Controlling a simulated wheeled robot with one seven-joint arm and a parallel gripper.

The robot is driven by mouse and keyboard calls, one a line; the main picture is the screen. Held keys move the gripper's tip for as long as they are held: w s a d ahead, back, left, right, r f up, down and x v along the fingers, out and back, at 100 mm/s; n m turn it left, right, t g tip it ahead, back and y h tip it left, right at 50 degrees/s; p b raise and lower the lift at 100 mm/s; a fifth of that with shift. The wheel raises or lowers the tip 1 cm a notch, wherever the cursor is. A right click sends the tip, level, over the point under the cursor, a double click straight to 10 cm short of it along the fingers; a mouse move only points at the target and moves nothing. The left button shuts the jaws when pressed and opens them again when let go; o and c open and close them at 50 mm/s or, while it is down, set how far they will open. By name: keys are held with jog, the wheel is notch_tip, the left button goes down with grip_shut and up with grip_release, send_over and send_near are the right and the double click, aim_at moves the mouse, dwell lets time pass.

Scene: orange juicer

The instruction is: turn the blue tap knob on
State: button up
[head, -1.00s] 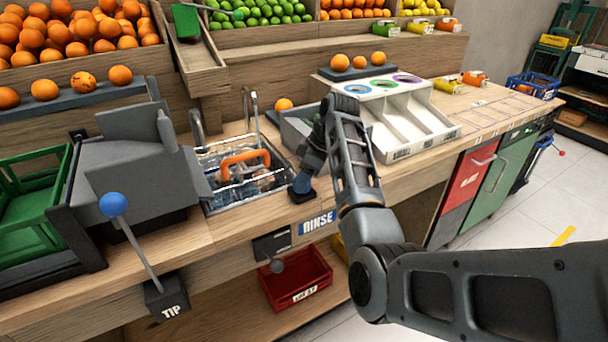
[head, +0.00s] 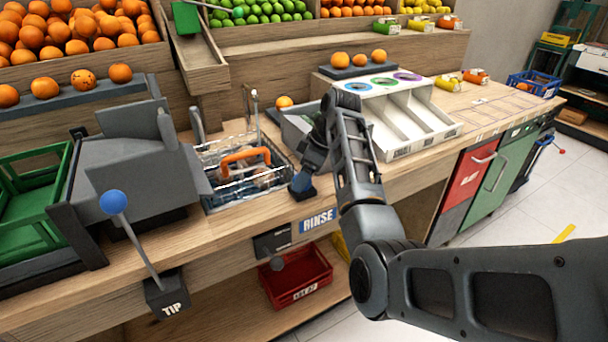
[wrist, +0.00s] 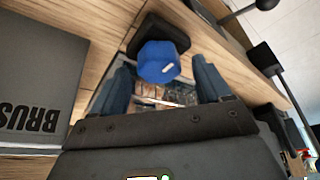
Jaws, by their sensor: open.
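The blue tap knob (wrist: 158,62) has a pale mark on its face and sits on a dark base at the counter's front edge. In the head view the blue knob (head: 301,184) shows at the right front corner of the sink, partly covered by my gripper. My gripper (wrist: 161,66) is open, with one finger on each side of the knob in the wrist view. I cannot tell whether either finger touches it. In the head view my gripper (head: 312,160) is directly above the knob, pointing down.
A sink (head: 245,185) with an orange-handled wire basket lies to the left. A tap (head: 250,105) stands behind it. A "RINSE" label (head: 317,221) is on the counter front. A blue-ball lever (head: 113,202) rises at the left. A grey "BRUSH" box (wrist: 35,85) flanks my gripper.

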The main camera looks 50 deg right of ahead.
aim_at(315, 189)
jog(key=v, duration=0.7)
jog(key=shift+r+b, duration=0.15)
jog(key=shift+b, duration=0.15)
jog(key=shift+s, duration=0.15)
